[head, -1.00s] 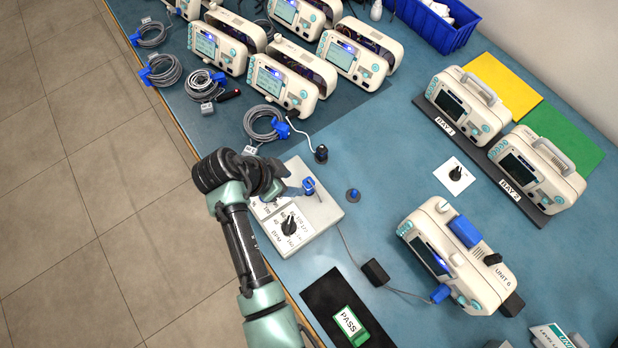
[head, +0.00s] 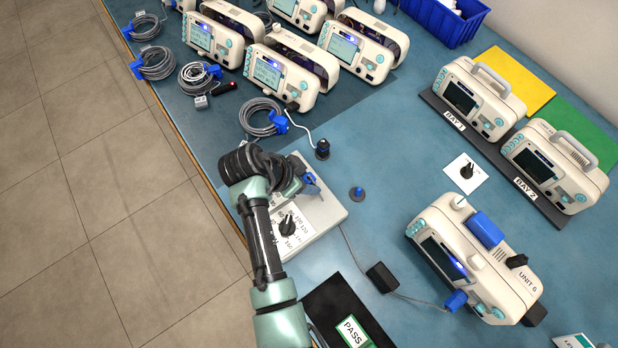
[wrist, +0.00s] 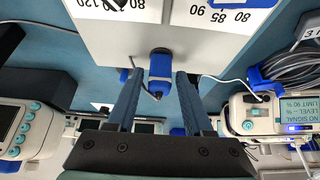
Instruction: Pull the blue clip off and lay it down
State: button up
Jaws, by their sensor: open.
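A blue clip (wrist: 160,66) sits on a dark peg on the side of the pale grey dial box (wrist: 105,45). In the head view the clip (head: 311,181) shows at the box's far side, partly hidden by my wrist. My gripper (wrist: 159,76) is open, its two dark blue fingers on either side of the clip with gaps to both. In the head view my gripper (head: 298,185) is over the dial box (head: 325,212), its fingers hard to make out.
A black stand (head: 322,150) and a small blue-topped peg (head: 357,193) stand near the box. Unit 6 (head: 475,262) is to the right, with a cable and black adapter (head: 382,277). Coiled cables (head: 262,117) and several monitors lie beyond. Bare blue table lies between.

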grip_shut()
jog(key=shift+r, duration=0.15)
jog(key=shift+r+p, duration=3.05)
jog(key=shift+r, duration=0.15)
